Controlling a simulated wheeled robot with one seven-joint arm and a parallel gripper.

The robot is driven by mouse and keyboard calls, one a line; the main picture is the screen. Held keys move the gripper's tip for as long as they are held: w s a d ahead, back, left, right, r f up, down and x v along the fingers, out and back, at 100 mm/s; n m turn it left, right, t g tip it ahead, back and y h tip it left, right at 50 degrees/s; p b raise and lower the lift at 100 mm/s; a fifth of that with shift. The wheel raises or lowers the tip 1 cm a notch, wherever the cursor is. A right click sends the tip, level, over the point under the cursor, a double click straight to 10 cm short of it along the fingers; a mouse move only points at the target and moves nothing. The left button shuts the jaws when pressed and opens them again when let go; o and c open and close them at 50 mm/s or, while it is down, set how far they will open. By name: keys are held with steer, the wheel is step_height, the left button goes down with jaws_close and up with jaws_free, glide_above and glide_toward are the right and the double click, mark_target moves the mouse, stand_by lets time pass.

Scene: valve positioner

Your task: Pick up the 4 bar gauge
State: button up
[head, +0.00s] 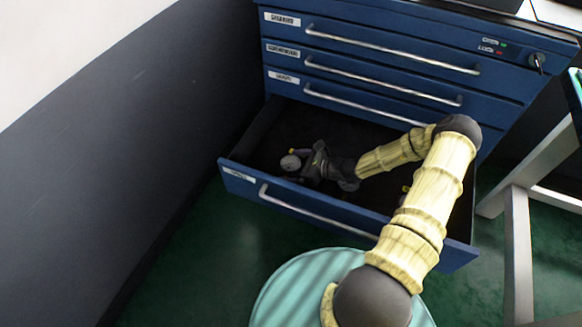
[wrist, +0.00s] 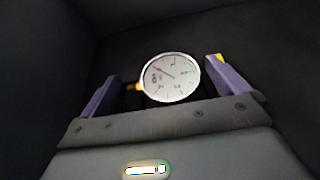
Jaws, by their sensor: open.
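A round gauge (wrist: 171,77) with a white dial, dark needle and brass-coloured stem lies in the open bottom drawer. In the wrist view it sits between the two purple fingers of my gripper (wrist: 158,84), with space on both sides. The dial print is too small to read, so I cannot tell whether it is the 4 bar gauge. In the head view a gauge (head: 290,162) shows as a small grey disc just left of my gripper (head: 303,167). My gripper is open and reaches down into the drawer.
The blue cabinet's bottom drawer (head: 335,218) is pulled out; the drawers above are shut. The drawer walls surround my gripper. Another small yellow-marked item (head: 405,189) lies to the right in the drawer, partly hidden by my arm. A grey wall stands at left and a bench leg (head: 519,250) at right.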

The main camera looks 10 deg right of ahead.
mark_target(294, 167)
steer(key=shift+c, duration=0.2)
steer(key=c, duration=1)
steer(key=shift+o, duration=0.2)
steer(key=shift+r, duration=0.15)
step_height(294, 167, up, 9)
steer(key=p, duration=0.3)
steer(key=shift+r, duration=0.1)
steer(key=shift+r+p, duration=0.3)
